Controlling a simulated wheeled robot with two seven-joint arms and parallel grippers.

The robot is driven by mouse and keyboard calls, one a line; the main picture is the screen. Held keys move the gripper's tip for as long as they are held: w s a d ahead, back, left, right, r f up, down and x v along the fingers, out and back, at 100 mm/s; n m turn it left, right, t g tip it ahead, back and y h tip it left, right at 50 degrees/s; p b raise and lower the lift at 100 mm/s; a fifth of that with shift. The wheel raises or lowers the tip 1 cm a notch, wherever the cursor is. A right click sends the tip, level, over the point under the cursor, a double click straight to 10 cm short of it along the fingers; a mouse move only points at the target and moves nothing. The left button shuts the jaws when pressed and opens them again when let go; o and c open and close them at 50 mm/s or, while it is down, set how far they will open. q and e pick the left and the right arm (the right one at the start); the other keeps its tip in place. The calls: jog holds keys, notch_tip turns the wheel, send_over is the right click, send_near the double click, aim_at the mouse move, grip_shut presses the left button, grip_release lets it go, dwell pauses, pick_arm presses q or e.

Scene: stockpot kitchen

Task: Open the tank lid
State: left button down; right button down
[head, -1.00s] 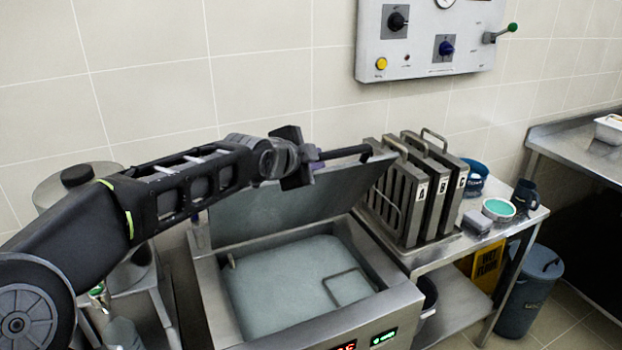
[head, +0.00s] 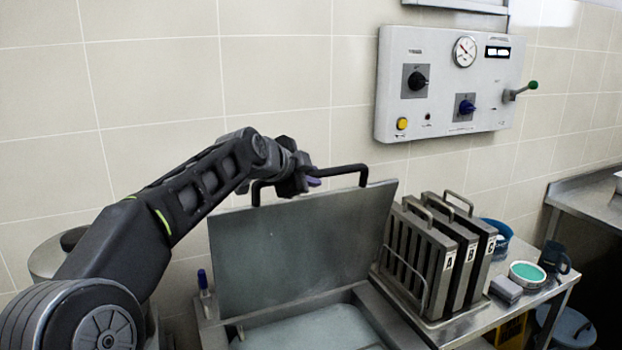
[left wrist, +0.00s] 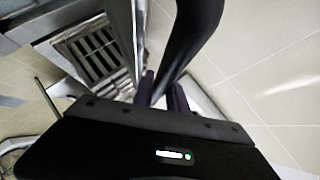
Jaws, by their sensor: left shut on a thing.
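The tank lid (head: 300,248) is a grey metal panel that stands raised, close to upright, at the back of the tank (head: 372,318). Its black bar handle (head: 345,171) runs along the top edge. My left gripper (head: 312,180) is shut on this handle. In the left wrist view the dark handle (left wrist: 190,45) runs up from between my left fingers (left wrist: 160,92). The tank's opening shows below the lid with pale, cloudy liquid in it; its front is cut off by the picture edge. My right gripper is in neither view.
Labelled metal racks (head: 435,258) stand on a steel side table (head: 480,312) right of the tank, with a teal-topped round dish (head: 527,274) and a dark mug (head: 554,258). A control panel (head: 450,85) hangs on the tiled wall above. A lidded pot (head: 48,258) is at left.

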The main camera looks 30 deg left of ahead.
pick_arm(q)
jog(key=shift+f, duration=0.15)
jog(key=c, duration=1.3)
grip_release()
jog(key=shift+c, duration=0.2)
jog(key=shift+s, duration=0.1)
jog(key=b+v, duration=0.2)
jog(key=v, duration=0.5)
jog(key=shift+s+r, duration=0.25)
